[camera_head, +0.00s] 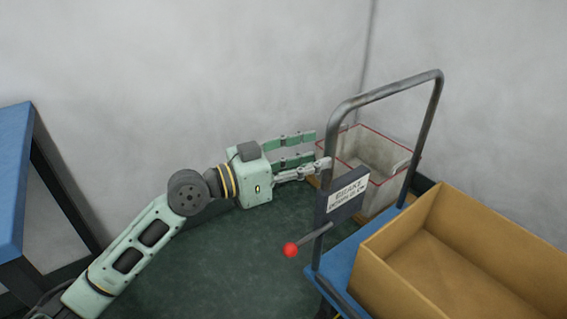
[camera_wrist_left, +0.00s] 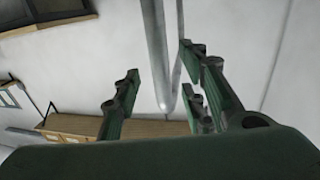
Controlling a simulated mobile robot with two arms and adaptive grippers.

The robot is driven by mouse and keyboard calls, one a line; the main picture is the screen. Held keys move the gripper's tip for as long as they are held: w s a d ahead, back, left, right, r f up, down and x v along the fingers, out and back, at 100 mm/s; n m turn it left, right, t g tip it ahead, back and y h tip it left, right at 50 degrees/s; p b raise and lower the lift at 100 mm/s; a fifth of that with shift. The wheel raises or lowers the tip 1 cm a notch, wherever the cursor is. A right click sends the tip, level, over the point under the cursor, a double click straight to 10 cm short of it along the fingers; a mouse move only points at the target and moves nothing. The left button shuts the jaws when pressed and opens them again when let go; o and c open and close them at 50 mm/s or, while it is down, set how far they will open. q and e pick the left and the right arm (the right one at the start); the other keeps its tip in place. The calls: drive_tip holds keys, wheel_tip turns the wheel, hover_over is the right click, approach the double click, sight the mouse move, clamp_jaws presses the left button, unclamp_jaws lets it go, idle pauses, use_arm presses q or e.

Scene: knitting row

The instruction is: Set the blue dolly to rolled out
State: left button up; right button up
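The blue dolly has a blue deck (camera_head: 343,258) and a grey hooped push handle (camera_head: 400,86). My left gripper (camera_head: 318,149) is beside the handle's left upright, with its fingers spread and pointing at it. In the left wrist view a grey handle tube (camera_wrist_left: 158,55) shows between the open fingers (camera_wrist_left: 160,88), with no finger visibly closed on it. A lever with a red knob (camera_head: 290,250) sticks out below the dolly's sign plate (camera_head: 347,194). The dolly's wheels are hidden. My right gripper is not in view.
An open cardboard box (camera_head: 400,276) stands on the deck. A white crate with a red rim (camera_head: 365,148) stands behind the handle by the wall. A blue table (camera_head: 12,180) is at the left.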

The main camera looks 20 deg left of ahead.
use_arm(q)
drive_tip(key=v, duration=0.7)
drive_tip(key=shift+s+a, duration=0.2)
drive_tip(key=shift+a, duration=0.05)
